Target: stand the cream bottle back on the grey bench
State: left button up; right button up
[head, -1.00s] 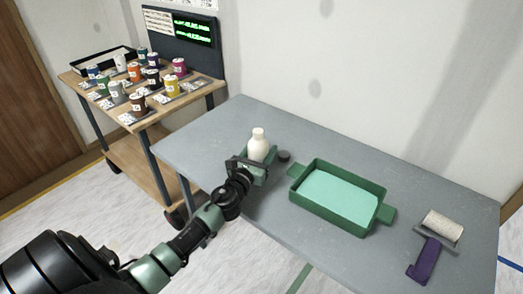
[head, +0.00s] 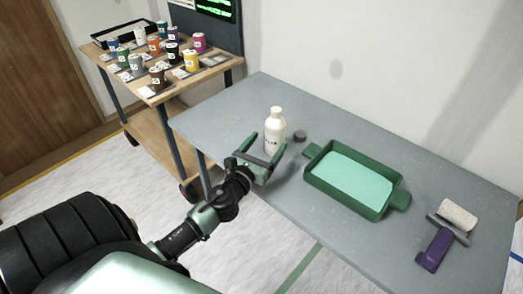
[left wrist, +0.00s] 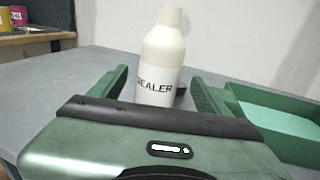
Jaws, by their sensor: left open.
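The cream bottle (head: 274,131) stands upright on the grey bench (head: 232,112), near the bench's left part. Its label reads SEALER in the left wrist view (left wrist: 161,62). My left gripper (head: 267,158) is open just in front of the bottle, on the near side. In the left wrist view its two green fingers (left wrist: 160,90) lie to the left and right of the bottle's lower part, with a gap on each side. The bottle's base is hidden there behind the gripper body. My right gripper is not in view.
A small dark cap (head: 300,136) lies right of the bottle. A green tray (head: 330,197) with a pale green inside sits further right. A roller with a purple handle (head: 435,249) lies at the right. A wooden cart (head: 150,95) with several cans stands behind left.

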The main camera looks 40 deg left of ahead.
pick_arm(q)
jog(key=shift+s+d, duration=0.15)
jog(key=shift+s, duration=0.75)
jog(key=shift+s+d, duration=0.15)
jog(key=shift+s, duration=0.7)
